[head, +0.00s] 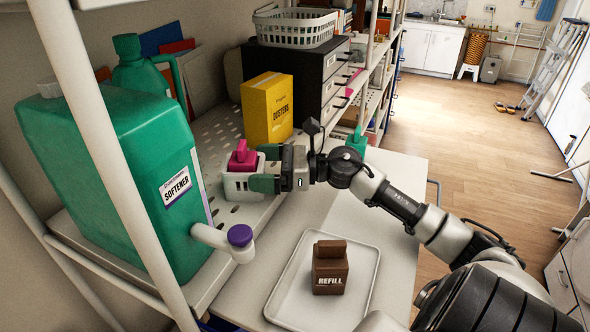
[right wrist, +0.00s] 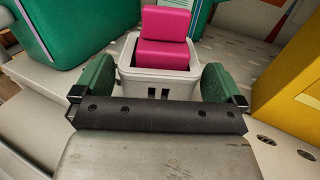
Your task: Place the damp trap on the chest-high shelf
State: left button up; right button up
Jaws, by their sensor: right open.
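The damp trap, a small white tub (head: 236,186) with a pink block (head: 243,158) in its top, stands upright on the perforated shelf (head: 207,137). In the right wrist view the white tub (right wrist: 157,84) and pink block (right wrist: 163,42) are straight ahead. My right gripper (head: 262,172) reaches the tub from the right. In the wrist view its green-padded fingers (right wrist: 159,76) are open on either side of the tub; I cannot tell whether they touch it. The tub's far side is hidden. My left gripper is not in view.
A green softener jug (head: 135,190) with a spout stands left of the tub. A yellow dusters box (head: 267,108) and dark drawers (head: 290,72) stand behind. A brown refill carton (head: 330,267) is on a white tray (head: 286,299) at front. White shelf posts (head: 105,140) rise at left.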

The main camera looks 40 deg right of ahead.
jog(key=b+v, duration=0.2)
jog(key=v, duration=0.6)
jog(key=shift+s+d+b, duration=0.25)
jog(key=shift+s+b, duration=0.05)
jog(key=shift+b, duration=0.1)
